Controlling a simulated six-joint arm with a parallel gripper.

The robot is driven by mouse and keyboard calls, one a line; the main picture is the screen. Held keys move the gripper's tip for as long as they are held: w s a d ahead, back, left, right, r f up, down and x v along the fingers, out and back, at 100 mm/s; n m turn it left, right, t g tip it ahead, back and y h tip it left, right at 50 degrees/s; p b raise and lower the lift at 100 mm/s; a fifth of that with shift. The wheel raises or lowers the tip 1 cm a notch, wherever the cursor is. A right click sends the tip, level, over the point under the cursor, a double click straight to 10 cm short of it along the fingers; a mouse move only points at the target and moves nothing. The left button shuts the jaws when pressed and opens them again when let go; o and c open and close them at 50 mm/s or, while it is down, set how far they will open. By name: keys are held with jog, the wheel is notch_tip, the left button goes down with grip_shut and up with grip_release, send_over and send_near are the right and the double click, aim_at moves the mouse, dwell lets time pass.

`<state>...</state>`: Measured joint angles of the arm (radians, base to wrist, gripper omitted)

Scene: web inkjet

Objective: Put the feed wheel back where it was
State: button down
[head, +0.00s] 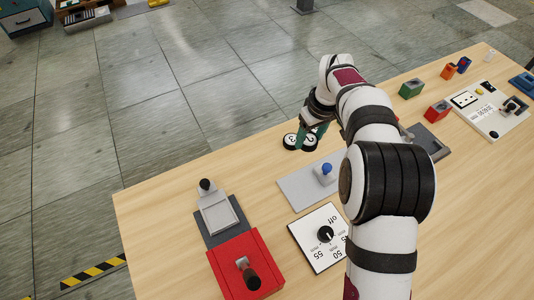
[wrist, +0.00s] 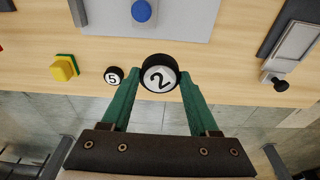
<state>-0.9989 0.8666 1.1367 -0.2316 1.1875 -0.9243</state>
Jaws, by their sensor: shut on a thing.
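I take the feed wheel (wrist: 158,75) to be the round black piece with a white face marked 2. In the wrist view it sits between the tips of the green fingers, and my gripper (wrist: 155,85) is shut on it. A smaller-looking black round piece marked 5 (wrist: 114,76) shows just to its left, outside the fingers. In the head view my gripper (head: 306,138) is near the far edge of the table, with the two round pieces close together at its tips. I cannot tell there how high the held wheel is.
A grey plate with a blue knob (head: 326,169) lies nearer me. A grey tray with a black knob (head: 216,212) and a red box (head: 246,268) stand left. A white dial plate (head: 312,246) lies in front. A yellow piece (wrist: 64,68) is beside the 5. Several blocks stand right.

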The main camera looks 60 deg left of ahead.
send_over(265, 154)
jog(key=f, duration=0.4)
jog(key=d+f, duration=0.1)
jog(key=f, duration=0.2)
jog(key=shift+a+f, duration=0.1)
jog(key=shift+f, duration=1.9)
jog(key=shift+c, duration=0.7)
grip_release()
jog(key=shift+f, duration=0.1)
